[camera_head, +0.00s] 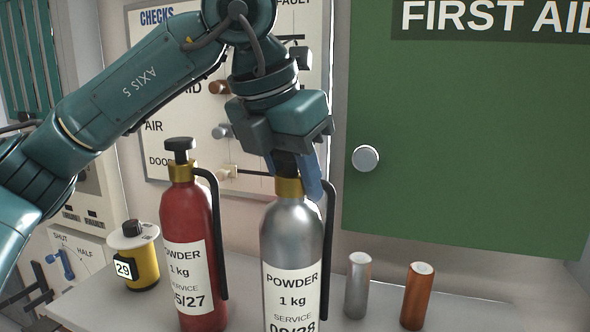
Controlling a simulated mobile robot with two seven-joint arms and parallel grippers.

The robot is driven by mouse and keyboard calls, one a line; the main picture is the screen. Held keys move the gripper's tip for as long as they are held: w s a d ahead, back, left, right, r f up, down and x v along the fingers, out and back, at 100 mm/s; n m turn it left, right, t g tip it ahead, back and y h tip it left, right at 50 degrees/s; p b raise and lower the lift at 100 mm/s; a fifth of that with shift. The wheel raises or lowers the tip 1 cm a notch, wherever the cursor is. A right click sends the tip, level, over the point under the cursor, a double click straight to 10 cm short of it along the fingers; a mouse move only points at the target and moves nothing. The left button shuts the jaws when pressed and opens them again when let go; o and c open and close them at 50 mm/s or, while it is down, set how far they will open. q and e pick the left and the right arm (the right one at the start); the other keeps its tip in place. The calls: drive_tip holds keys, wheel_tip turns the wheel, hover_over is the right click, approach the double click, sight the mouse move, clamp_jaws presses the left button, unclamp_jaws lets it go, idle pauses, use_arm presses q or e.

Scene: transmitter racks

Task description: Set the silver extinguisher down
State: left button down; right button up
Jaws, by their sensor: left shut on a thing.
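The silver extinguisher (291,245) is upright, with a brass collar, a black hose on its right and a white label reading POWDER 1 kg. My left gripper (296,172) comes down from above and is shut on its top, just over the collar. The fingers partly hide its head. The lower end of the extinguisher is cut off by the picture's bottom edge, so I cannot tell whether it touches the shelf (244,268). My right gripper does not show.
A red extinguisher (186,215) stands close to the left, with a yellow canister (145,266) beyond it. A silver cylinder (357,285) and a copper one (417,296) stand to the right. Behind are a checks board (190,110) and a green first aid door (470,130).

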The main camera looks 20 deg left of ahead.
use_arm(q)
drive_tip(key=c, duration=0.9)
unclamp_jaws()
drive_tip(key=shift+f, duration=0.1)
drive_tip(key=shift+c, duration=0.2)
drive_tip(key=v, duration=1.2)
drive_tip(key=shift+p, duration=0.35)
drive_tip(key=shift+s, duration=0.1)
